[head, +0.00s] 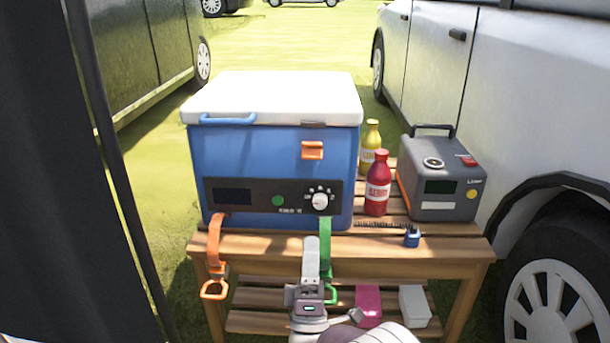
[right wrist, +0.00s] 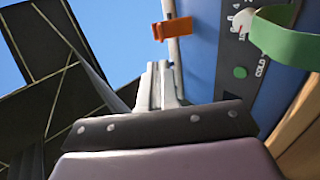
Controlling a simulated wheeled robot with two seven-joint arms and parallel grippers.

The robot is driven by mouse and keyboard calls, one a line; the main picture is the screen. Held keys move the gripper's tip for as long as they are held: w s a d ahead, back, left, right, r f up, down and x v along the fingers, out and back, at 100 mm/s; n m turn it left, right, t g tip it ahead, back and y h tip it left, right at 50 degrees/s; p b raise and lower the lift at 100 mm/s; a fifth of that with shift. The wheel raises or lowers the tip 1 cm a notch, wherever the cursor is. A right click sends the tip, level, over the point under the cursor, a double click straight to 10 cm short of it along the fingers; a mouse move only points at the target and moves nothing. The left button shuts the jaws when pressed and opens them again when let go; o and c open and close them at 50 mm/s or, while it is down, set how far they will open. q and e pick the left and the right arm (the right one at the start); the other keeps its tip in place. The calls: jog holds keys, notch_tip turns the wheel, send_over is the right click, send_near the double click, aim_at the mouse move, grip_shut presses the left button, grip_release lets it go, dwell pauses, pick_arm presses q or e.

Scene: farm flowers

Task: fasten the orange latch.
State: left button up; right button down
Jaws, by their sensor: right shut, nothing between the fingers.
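The orange latch (head: 313,150) is on the upper right of the blue front of the cooler (head: 265,160). A dark catch (head: 313,124) sits above it on the rim of the white lid, and a gap shows between them. In the right wrist view the latch (right wrist: 172,29) sticks out from the front face. The lid is down. My right gripper (head: 311,245) is shut and empty, below and in front of the latch, apart from it. Its fingers (right wrist: 158,80) point up along the front in the right wrist view. My left gripper is out of view.
A green strap (head: 325,245) hangs close to my right gripper, and an orange strap (head: 214,245) hangs at the left. Red (head: 377,185) and yellow (head: 371,140) bottles and a grey power box (head: 440,178) stand right of the cooler on the wooden table (head: 455,247).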

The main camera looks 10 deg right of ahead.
jog(key=p, duration=0.7)
send_near(312, 155)
jog(key=x, duration=0.2)
jog(key=b+x, duration=0.2)
jog(key=x, duration=0.2)
jog(key=shift+w+d+f, duration=0.15)
jog(key=shift+d, duration=0.05)
